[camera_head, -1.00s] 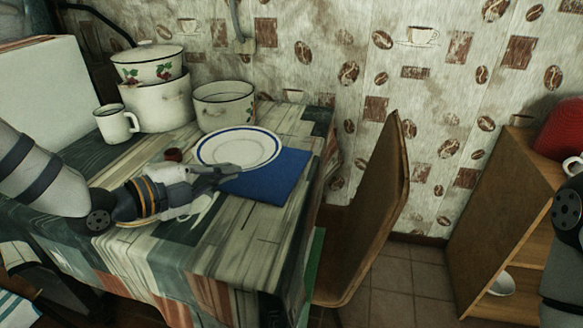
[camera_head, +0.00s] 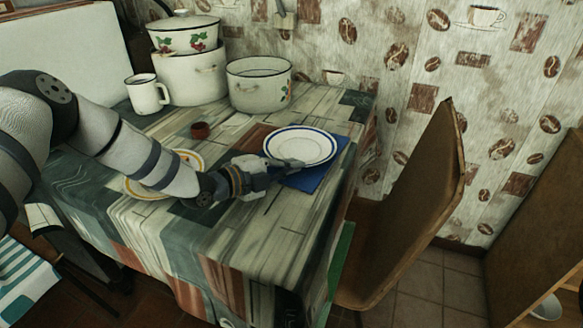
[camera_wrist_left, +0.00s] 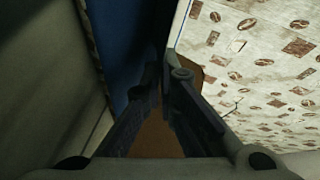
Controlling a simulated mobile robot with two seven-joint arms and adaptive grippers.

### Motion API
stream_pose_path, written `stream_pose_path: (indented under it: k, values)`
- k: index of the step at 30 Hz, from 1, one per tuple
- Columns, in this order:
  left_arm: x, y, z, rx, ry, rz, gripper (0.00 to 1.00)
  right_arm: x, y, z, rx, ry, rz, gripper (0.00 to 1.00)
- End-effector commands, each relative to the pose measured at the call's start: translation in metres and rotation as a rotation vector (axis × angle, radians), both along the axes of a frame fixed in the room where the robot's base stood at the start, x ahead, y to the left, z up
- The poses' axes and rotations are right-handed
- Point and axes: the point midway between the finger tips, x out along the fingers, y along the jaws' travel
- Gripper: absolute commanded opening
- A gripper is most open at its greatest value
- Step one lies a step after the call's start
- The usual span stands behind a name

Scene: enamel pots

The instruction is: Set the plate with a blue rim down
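The white plate with a blue rim (camera_head: 302,146) is over the blue mat (camera_head: 312,182) near the table's right side and hides much of it. My left gripper (camera_head: 292,165) reaches it from the left and is shut on its near rim. In the left wrist view the fingertips (camera_wrist_left: 165,75) close around the plate's thin pale edge (camera_wrist_left: 181,25), seen edge-on. The blue mat (camera_wrist_left: 128,40) lies to one side there. The plate seems to be a little above the mat, but the gap is hard to judge. My right gripper is out of view.
An orange-rimmed plate (camera_head: 137,187) lies under my left forearm. A chair (camera_head: 415,205) is at the right. The front tabletop is bare.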

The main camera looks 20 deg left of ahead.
Motion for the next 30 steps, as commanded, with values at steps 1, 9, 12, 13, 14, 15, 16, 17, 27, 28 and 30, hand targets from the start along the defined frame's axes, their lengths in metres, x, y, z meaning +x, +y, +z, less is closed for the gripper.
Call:
stream_pose_path:
  k: [1, 9, 12, 13, 14, 15, 16, 17, 27, 28, 30]
  values:
    - [0.0, 0.0, 0.004, 0.0, -0.005, 0.0, 0.0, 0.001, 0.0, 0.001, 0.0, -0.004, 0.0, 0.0]
    - [0.0, 0.0, -0.001, 0.001, -0.002, 0.0, 0.13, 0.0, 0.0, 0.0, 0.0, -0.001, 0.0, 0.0]
    - [0.0, 0.0, -0.001, 0.001, -0.002, 0.0, 0.13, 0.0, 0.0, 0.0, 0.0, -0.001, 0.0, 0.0]
    - [0.0, 0.0, -0.001, 0.002, -0.001, 0.0, 0.13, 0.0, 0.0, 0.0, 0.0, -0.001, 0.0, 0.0]
    - [0.0, 0.0, -0.001, 0.002, -0.001, 0.0, 0.13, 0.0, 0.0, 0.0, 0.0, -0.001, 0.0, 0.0]
    - [-0.001, 0.0, -0.001, 0.002, -0.001, 0.0, 0.13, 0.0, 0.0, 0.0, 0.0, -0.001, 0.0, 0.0]
    - [-0.001, 0.0, -0.001, 0.002, -0.001, 0.0, 0.13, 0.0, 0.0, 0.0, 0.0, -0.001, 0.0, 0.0]
    - [-0.001, 0.0, -0.001, 0.001, -0.001, 0.0, 0.13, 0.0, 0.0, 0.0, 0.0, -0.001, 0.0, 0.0]
    - [-0.045, 0.029, 0.025, 0.0, -0.012, 0.001, 0.13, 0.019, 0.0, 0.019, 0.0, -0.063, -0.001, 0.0]
    - [-0.053, 0.033, 0.027, -0.001, -0.012, 0.002, 0.13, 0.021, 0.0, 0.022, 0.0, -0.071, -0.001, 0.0]
    - [-0.067, 0.043, 0.031, 0.0, -0.012, 0.001, 0.13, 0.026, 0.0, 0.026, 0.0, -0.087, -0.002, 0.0]
